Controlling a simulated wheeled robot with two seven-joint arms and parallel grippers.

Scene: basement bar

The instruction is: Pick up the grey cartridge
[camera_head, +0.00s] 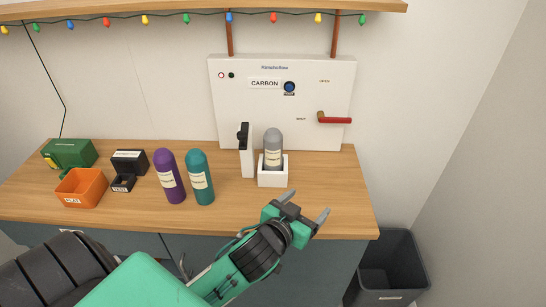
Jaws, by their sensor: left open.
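The grey cartridge (273,148) stands upright in a white square holder (273,179) on the wooden counter, in front of the white panel. It has a pale label, and its lower end is hidden inside the holder. My left gripper (305,207) is open and empty. It shows in front of and a little to the right of the holder, near the counter's front edge, apart from the cartridge. My right gripper does not show.
A purple bottle (168,176) and a teal bottle (200,178) stand left of the holder. A white upright piece with a black latch (245,138) is close beside it. The panel (230,110) has a red lever (335,120). An orange bin (82,188) sits far left.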

